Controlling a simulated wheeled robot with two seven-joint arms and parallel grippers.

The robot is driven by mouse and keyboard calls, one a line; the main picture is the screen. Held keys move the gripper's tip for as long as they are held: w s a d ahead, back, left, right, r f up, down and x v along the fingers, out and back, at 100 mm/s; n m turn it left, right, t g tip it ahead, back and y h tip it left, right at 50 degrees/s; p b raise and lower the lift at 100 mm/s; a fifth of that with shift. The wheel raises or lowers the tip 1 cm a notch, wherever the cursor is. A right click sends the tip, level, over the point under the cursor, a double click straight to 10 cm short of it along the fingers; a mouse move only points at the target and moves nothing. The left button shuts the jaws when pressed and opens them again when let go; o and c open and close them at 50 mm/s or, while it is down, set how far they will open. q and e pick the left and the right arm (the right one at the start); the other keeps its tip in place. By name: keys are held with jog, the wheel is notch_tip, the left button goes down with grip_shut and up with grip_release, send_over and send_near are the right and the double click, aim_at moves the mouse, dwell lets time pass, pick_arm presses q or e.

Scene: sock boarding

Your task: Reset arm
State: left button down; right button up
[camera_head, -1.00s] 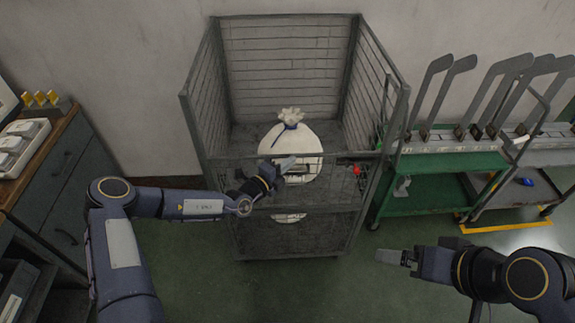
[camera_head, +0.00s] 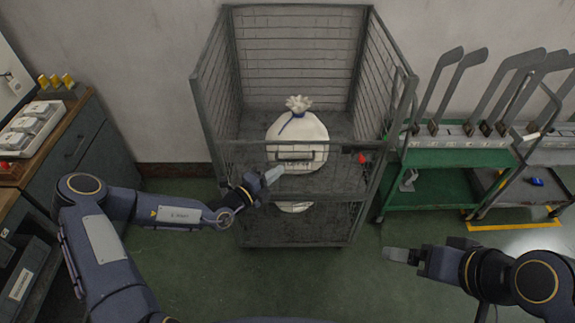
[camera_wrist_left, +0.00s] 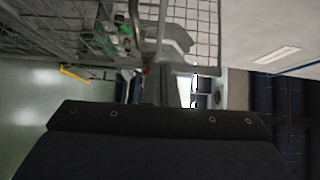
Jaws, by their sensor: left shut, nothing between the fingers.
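My left gripper (camera_head: 273,175) is shut and empty. In the head view it shows in front of the wire cage cart (camera_head: 222,147), overlapping its front rail. My right gripper (camera_head: 388,255) is at the right, over the green floor, and its fingers look close together, but I cannot tell whether they are shut. In the left wrist view my dark gripper body fills the lower part, and part of the cage mesh (camera_wrist_left: 192,20) shows at the top.
A white tied sack (camera_head: 297,128) sits inside the cage. A green cart (camera_head: 450,158) with upright grey boards stands to the right. A dark cabinet (camera_head: 85,140) with a wooden top is at the left. Green floor is open in front of the cage.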

pick_arm(q)
jog(key=s+r+m+g+h, duration=0.2)
jog(key=s+r+m+g, duration=1.05)
jog(key=m, duration=1.25)
jog(key=s+a+r+m+t+y, duration=0.2)
jog(key=s+a+m+y, duration=0.3)
jog(key=s+m, duration=0.4)
jog(key=s+a+r+m+t+y, duration=0.2)
jog(key=s+a+r+m+y, duration=0.2)
jog(key=s+a+m, duration=0.4)
jog(key=s+m, duration=0.2)
jog(key=s, duration=0.1)
jog(key=shift+s+a+t+y, duration=0.15)
jog(key=shift+t+y, duration=0.2)
jog(key=shift+y, duration=0.05)
